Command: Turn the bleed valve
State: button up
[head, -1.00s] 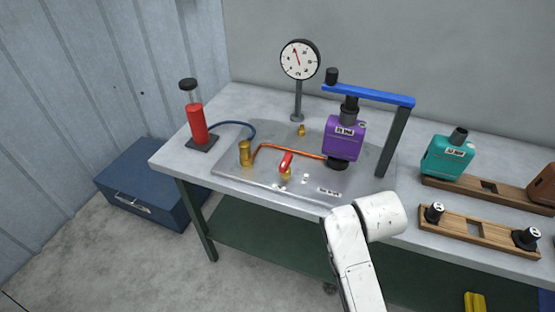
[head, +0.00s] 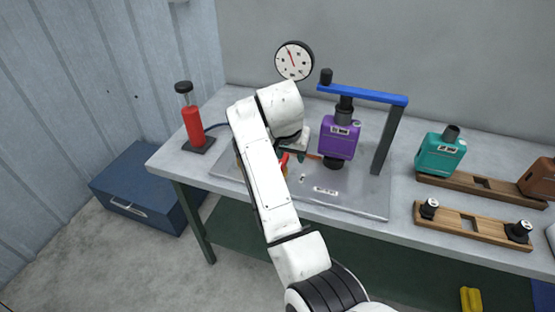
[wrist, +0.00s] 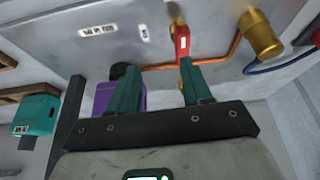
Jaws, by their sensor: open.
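The bleed valve is a red lever on a brass body (wrist: 182,42) on the metal plate. In the head view, its red lever (head: 284,161) shows only in part past my arm. My gripper (wrist: 158,68) is open and empty, its two green fingers spread over the plate. In the wrist view the lever appears just beyond the tip of the right-hand finger; I cannot tell whether they touch. In the head view my gripper (head: 300,154) is partly hidden by my wrist, close to the right of the lever.
A copper pipe (wrist: 222,58) and brass fitting (wrist: 258,35) lie close by.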

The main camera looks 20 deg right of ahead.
notch_tip(320, 180, up, 3)
jog(key=w+a, duration=0.2)
jog(key=a, duration=0.1)
jog(key=shift+m, duration=0.3)
jog(key=x, duration=1)
jog(key=shift+d+f+p, duration=0.15)
jog(key=shift+f+p, duration=0.2)
jog(key=shift+f, duration=0.05)
jog(key=shift+c, duration=0.2)
grip_shut()
